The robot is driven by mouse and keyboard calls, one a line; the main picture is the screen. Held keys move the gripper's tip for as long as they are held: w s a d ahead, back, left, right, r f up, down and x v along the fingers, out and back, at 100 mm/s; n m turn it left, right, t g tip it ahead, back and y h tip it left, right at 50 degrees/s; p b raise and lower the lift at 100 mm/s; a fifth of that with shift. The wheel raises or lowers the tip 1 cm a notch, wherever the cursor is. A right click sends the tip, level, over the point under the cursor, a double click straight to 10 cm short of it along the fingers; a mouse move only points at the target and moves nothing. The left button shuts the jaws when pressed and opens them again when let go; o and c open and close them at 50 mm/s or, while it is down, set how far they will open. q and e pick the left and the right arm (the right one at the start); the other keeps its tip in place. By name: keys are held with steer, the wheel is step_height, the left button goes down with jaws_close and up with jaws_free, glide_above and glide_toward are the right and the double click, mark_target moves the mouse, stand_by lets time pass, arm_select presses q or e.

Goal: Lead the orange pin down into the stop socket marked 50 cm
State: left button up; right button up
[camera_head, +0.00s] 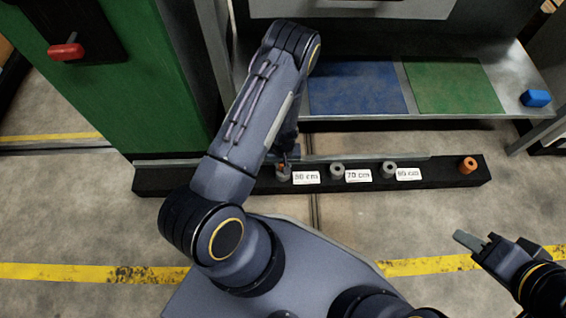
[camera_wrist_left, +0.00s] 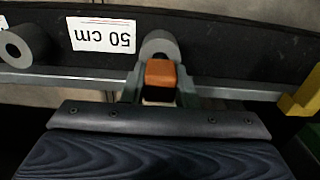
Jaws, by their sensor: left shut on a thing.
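The orange pin (camera_wrist_left: 160,73) sits between the fingers of my left gripper (camera_wrist_left: 160,88), which is shut on it. In the wrist view the pin overlaps the near edge of a grey round socket (camera_wrist_left: 158,43) beside the white 50 cm label (camera_wrist_left: 101,35). I cannot tell whether its lower end is inside the socket. In the head view the left gripper (camera_head: 285,158) is mostly hidden by my arm, right at the leftmost socket (camera_head: 283,174). My right gripper (camera_head: 480,243) is empty, low at the right and away from the rail; its jaw gap is unclear.
The dark rail (camera_head: 440,176) also bears grey sockets (camera_head: 337,170) with more labels and an orange round piece (camera_head: 468,165) at its right end. Behind is a shelf with a blue mat (camera_head: 355,88), a green mat (camera_head: 452,86) and a blue block (camera_head: 536,98). A green cabinet (camera_head: 130,95) stands left.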

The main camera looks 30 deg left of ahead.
arm_select(q)
steer(key=o, duration=1.1)
step_height(320, 180, up, 7)
steer(key=p, duration=0.3)
steer(key=shift+f, duration=0.1)
steer(key=shift+r+p, duration=0.35)
steer(key=shift+r, duration=0.15)
